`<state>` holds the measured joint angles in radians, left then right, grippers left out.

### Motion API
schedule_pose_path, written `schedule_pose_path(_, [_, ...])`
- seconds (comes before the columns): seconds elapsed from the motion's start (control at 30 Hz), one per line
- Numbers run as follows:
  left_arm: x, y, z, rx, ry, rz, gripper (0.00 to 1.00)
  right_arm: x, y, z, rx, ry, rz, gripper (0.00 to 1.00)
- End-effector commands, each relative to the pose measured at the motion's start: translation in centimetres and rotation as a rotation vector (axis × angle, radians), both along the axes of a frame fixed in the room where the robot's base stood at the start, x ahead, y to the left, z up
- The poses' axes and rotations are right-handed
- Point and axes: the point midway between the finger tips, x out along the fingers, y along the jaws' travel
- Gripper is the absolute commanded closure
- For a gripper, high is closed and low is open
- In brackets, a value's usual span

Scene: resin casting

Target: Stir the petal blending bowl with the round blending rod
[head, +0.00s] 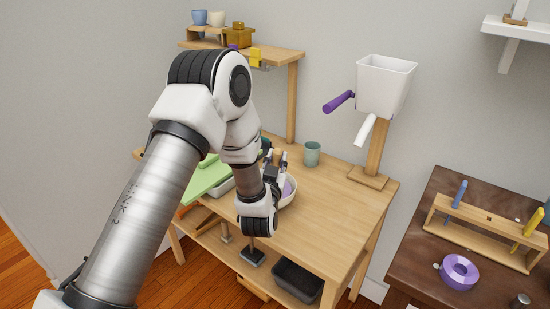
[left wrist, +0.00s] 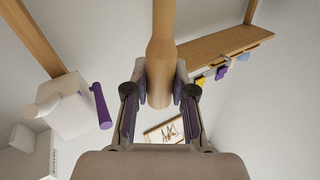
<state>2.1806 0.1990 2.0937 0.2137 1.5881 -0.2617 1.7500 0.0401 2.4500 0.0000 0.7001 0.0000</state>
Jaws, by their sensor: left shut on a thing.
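The bowl (head: 291,194), pale with purple contents, stands on the wooden table, partly hidden behind my left wrist in the head view. My left gripper (head: 275,163) is at the bowl, seen from behind. In the left wrist view my left gripper (left wrist: 160,100) is shut on a wooden rod (left wrist: 163,35) with a rounded end between its fingers. The rod's other end runs out of the top of that view. The rod is hidden in the head view, so I cannot tell whether it touches the bowl or its contents. My right gripper is not in view.
A green cup (head: 312,154) stands behind the bowl on the table (head: 335,205). A green board (head: 206,178) lies left of my wrist. A white hopper (head: 385,88) with a purple handle (head: 338,102) stands at the back right.

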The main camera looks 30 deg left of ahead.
Motion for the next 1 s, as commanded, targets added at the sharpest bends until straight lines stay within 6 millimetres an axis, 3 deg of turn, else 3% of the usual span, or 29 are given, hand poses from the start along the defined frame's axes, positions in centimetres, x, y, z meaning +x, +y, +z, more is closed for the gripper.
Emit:
schedule_pose_path(0.17, [0.0, 0.0, 0.3, 0.000, 0.000, 0.000, 1.00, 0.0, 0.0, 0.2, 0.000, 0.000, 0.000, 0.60])
schedule_pose_path(0.8, [0.0, -0.9, 6.2, 0.000, 0.000, 0.000, 1.00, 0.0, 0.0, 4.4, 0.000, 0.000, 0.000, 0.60])
schedule_pose_path(1.0, [0.0, -0.9, 6.2, -0.001, 0.000, 0.000, 1.00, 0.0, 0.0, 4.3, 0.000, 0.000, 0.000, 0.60])
